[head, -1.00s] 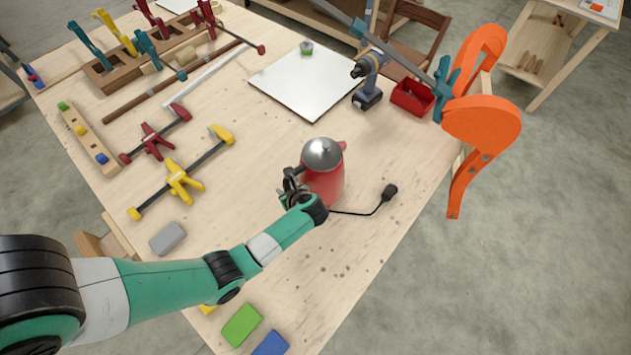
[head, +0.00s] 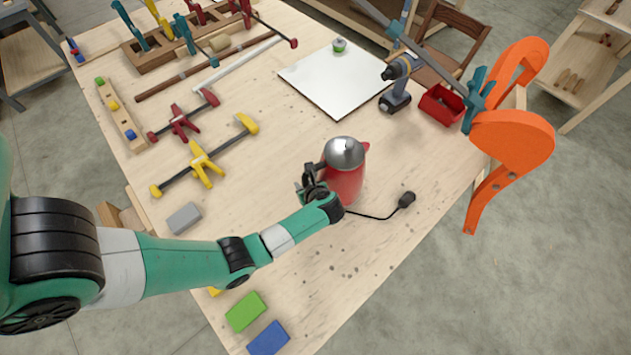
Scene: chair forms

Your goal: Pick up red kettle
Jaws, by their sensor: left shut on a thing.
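The red kettle (head: 346,184) stands upright near the middle of the wooden workbench, with a shiny silver lid (head: 344,152) and its spout pointing to the right. My left gripper (head: 316,184) is at the kettle's left side, where the handle is, and is shut on it. The handle is mostly hidden by the gripper and wrist. A black cord with a plug (head: 406,200) lies on the bench to the right of the kettle. I cannot make out a gap between the kettle's base and the bench. My right gripper is not in view.
A white board (head: 335,80), a drill (head: 396,82) and a red bin (head: 440,104) lie behind the kettle. Orange chair forms (head: 510,135) are clamped at the right edge. Clamps (head: 202,162) lie left. Green (head: 246,312) and blue (head: 268,339) blocks lie in front.

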